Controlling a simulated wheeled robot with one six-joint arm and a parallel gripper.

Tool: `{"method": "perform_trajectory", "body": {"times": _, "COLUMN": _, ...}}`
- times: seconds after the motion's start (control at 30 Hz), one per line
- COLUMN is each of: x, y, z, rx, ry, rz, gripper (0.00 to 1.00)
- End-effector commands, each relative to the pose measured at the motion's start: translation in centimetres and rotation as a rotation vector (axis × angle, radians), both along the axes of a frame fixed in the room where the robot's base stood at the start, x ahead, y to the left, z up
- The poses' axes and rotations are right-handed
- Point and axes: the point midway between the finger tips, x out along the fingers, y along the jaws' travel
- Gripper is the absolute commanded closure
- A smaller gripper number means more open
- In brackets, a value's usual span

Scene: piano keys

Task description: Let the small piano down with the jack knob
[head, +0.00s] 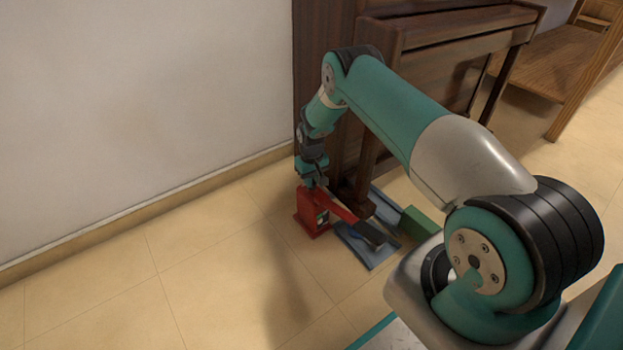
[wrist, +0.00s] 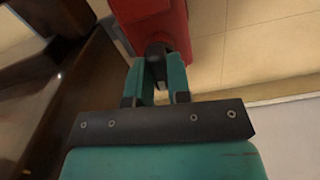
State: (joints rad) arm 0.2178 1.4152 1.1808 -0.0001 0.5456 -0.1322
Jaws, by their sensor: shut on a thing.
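The small dark-brown wooden piano (head: 450,62) stands against the wall; my arm hides part of it. A red jack (head: 312,218) stands on the floor at its near left corner, with a red arm reaching right to a dark end under the piano's edge. It also fills the top of the wrist view (wrist: 160,22). My gripper (head: 311,183) points down at the top of the jack. In the wrist view, its teal fingers (wrist: 160,72) are shut on the dark jack knob (wrist: 156,52). The knob is hidden in the head view.
A blue mat (head: 357,248) lies on the floor beside the jack, and a green block (head: 418,223) sits near it. A wooden bench (head: 555,75) stands at the right. The tiled floor left of the jack is clear up to the wall (head: 140,110).

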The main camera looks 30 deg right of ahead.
Motion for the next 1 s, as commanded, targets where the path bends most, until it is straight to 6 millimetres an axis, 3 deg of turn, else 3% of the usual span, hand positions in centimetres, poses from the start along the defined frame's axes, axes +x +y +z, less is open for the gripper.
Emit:
{"method": "perform_trajectory", "body": {"times": 0.73, "x": -0.03, "y": 0.01, "z": -0.01, "rx": 0.000, "ry": 0.001, "rz": 0.086, "gripper": 1.00}}
{"method": "perform_trajectory", "body": {"times": 0.77, "x": -0.03, "y": 0.00, "z": -0.01, "rx": 0.000, "ry": 0.001, "rz": 0.085, "gripper": 0.75}}
{"method": "perform_trajectory", "body": {"times": 0.83, "x": -0.02, "y": 0.00, "z": -0.01, "rx": 0.000, "ry": 0.001, "rz": 0.085, "gripper": 0.59}}
{"method": "perform_trajectory", "body": {"times": 1.0, "x": -0.02, "y": 0.01, "z": -0.01, "rx": 0.000, "ry": 0.001, "rz": 0.085, "gripper": 0.56}}
